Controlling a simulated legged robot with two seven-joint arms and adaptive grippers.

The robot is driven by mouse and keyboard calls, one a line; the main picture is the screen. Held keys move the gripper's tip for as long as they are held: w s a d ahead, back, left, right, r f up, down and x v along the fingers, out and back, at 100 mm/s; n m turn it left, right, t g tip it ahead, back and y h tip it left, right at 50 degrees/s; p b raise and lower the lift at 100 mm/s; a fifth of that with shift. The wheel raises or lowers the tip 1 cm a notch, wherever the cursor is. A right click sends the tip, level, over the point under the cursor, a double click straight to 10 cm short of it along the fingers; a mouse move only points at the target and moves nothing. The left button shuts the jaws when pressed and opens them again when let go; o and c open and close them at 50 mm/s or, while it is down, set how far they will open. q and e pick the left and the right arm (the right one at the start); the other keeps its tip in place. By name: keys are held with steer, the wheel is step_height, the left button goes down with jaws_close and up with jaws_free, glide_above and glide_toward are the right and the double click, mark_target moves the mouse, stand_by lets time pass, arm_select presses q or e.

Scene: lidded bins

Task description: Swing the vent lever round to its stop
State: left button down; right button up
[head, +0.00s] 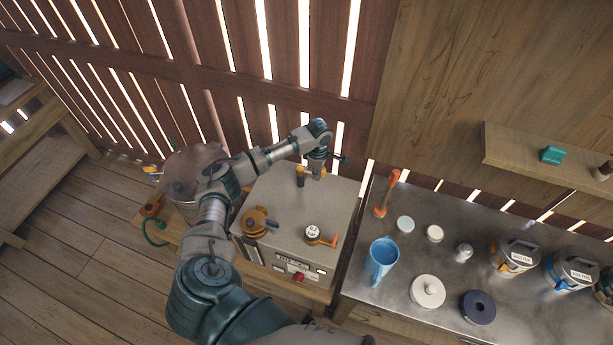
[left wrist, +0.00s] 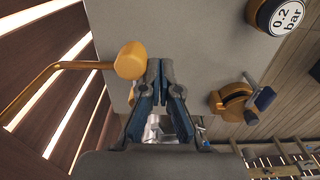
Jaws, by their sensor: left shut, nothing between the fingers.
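A yellow-orange bent rod with a round knob, which I take for the vent lever (left wrist: 131,61), shows at the upper left in the left wrist view. In the head view its knob (head: 300,172) is at the back of the grey box (head: 283,202), partly hidden. My left gripper (head: 318,173) is just right of it, pointing down at the box. In the left wrist view the fingertips (left wrist: 161,66) are shut and empty, right beside the knob. I cannot tell whether they touch it. My right gripper is not in view.
An orange clamp with a blue handle (head: 256,222) and a round gauge (head: 312,232), reading 0.2 bar, sit on the box. A metal pot (head: 188,170) stands to the left. A metal bench on the right holds a blue jug (head: 381,259) and lidded bins (head: 514,256).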

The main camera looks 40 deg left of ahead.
arm_select(q)
step_height(320, 180, up, 7)
steer(key=s+p, duration=0.1)
steer(key=p, duration=0.1)
steer(key=shift+s, duration=0.2)
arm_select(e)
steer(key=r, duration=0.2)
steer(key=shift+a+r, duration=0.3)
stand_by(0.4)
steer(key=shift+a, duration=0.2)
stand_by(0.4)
